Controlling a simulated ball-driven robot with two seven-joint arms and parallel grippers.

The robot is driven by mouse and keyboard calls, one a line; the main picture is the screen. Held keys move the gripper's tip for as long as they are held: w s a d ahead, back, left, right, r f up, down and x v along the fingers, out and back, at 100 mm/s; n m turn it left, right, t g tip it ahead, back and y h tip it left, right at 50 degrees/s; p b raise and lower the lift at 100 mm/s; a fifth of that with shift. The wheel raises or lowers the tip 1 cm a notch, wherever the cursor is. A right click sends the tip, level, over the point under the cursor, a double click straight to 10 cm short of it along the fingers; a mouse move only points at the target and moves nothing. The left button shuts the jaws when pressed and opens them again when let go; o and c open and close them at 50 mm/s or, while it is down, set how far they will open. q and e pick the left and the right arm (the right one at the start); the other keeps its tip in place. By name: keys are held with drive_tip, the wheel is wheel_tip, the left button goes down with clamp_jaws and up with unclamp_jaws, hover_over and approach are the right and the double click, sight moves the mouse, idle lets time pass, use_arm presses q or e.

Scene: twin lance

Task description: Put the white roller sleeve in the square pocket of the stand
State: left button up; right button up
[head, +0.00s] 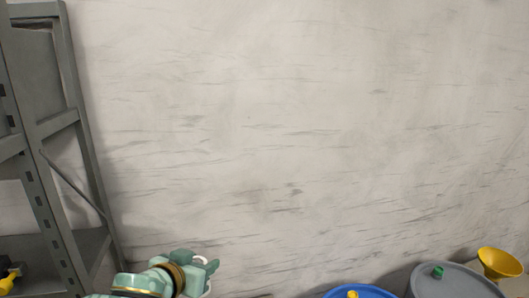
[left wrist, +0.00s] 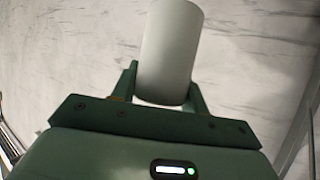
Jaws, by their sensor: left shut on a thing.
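The white roller sleeve (left wrist: 170,45) is in the left wrist view, a plain white cylinder standing out between the two green fingers of my left gripper (left wrist: 163,82). The fingers are shut on it, one on each side. In the head view my left gripper (head: 198,265) shows small at the bottom edge, and only a little white shows by its fingers, mostly hidden. The stand and its square pocket are in neither view. My right gripper is not in view.
A grey metal shelf rack (head: 52,150) stands at the left. A blue drum (head: 372,292), a grey drum (head: 455,283) and a yellow funnel (head: 499,263) are at the bottom right. A pale, streaked wall (head: 300,120) fills the back.

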use_arm(q)
drive_tip(key=s+a+n+y, duration=0.1)
drive_tip(key=a, duration=0.1)
drive_tip(key=s+a+r+n+y, duration=0.1)
drive_tip(key=a, duration=0.1)
drive_tip(key=a+r+n+y, duration=0.1)
drive_tip(key=a, duration=0.1)
drive_tip(key=shift+s+a+r+t, duration=0.1)
drive_tip(key=shift+s+a+t, duration=0.2)
drive_tip(key=shift+s+t, duration=0.1)
drive_tip(key=s+a+y, duration=0.1)
drive_tip(key=s+a, duration=0.4)
drive_tip(key=s, duration=0.1)
drive_tip(key=d+r, duration=0.1)
drive_tip(key=d, duration=0.4)
drive_tip(key=f+b, duration=0.7)
drive_tip(key=f, duration=0.1)
drive_tip(key=f+b, duration=1.6)
drive_tip(key=shift+w+f, duration=0.3)
drive_tip(key=shift+f, duration=0.1)
drive_tip(key=shift+r, duration=0.1)
drive_tip(key=shift+d+h, duration=0.15)
drive_tip(key=shift+h, duration=0.15)
